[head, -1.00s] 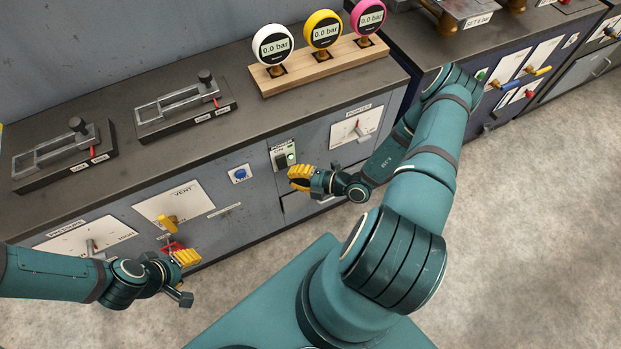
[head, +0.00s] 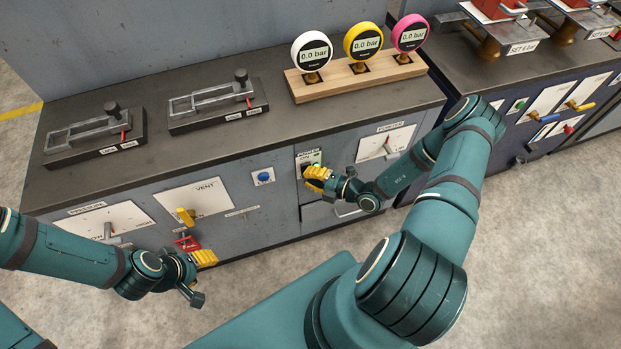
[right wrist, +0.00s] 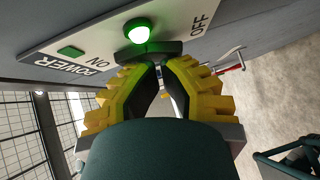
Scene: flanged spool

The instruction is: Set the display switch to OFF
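The display switch is on a white POWER plate (right wrist: 100,48) with ON at its left and OFF at its right in the right wrist view. A green lamp (right wrist: 139,31) glows on it. A dark handle-like bar (right wrist: 130,55) lies just below the lamp, at my right fingertips; whether they touch it is unclear. My right gripper (right wrist: 161,64) has its tips drawn nearly together, with a narrow gap between the fingers. In the head view my right gripper (head: 313,178) covers the lower part of the POWER plate (head: 308,157). My left gripper (head: 207,258) is near the cabinet front at lower left.
The blue button (head: 263,176) is left of the POWER plate. The VENT panel (head: 212,193), with a yellow handle, and a red-framed part (head: 187,243) are near my left gripper. Three gauges reading 0.0 bar stand on a wooden block (head: 355,80). Open floor lies in front.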

